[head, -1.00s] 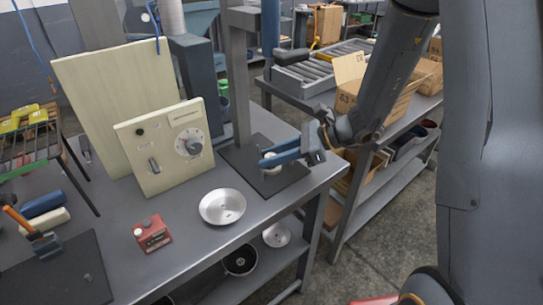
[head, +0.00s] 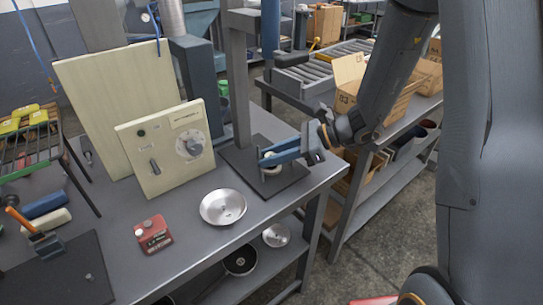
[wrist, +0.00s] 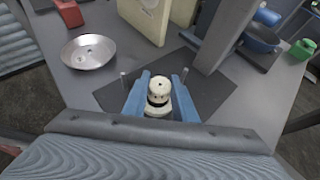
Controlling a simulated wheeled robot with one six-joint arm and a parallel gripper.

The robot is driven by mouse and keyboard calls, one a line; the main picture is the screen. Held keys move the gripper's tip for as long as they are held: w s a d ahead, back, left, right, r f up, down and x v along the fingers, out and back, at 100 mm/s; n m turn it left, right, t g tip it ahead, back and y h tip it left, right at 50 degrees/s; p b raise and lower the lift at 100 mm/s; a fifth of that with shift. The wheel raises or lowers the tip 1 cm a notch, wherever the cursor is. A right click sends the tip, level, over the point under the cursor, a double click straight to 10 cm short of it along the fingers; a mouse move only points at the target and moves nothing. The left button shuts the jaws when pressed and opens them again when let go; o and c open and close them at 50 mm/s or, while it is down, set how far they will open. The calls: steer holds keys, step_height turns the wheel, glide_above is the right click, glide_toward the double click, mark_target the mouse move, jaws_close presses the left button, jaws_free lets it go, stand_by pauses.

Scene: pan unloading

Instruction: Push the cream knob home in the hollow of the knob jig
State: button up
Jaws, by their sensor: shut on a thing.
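The cream knob (wrist: 158,88) is between the blue fingers of my gripper (wrist: 160,97) in the wrist view, roughly upright, with a dark band round it and a wider pale part below. It also shows in the head view (head: 271,168), partly behind the fingers. My gripper (head: 268,160) is shut on the knob over the dark plate (head: 292,190) at the table's right end. I cannot make out the jig's hollow, which is hidden under the knob and fingers.
A grey column (head: 240,80) rises from the plate behind my gripper. A cream panel with a dial (head: 170,150) stands to the left. A shallow metal dish (head: 223,207) and a red box (head: 153,236) sit on the front of the table. The table's right edge is close.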

steer(key=shift+f, duration=0.35)
stand_by(0.6)
steer(key=o, duration=1.1)
steer(key=shift+o, duration=0.2)
steer(key=b+v, duration=0.2)
steer(key=v, duration=0.6)
steer(key=shift+f, duration=0.1)
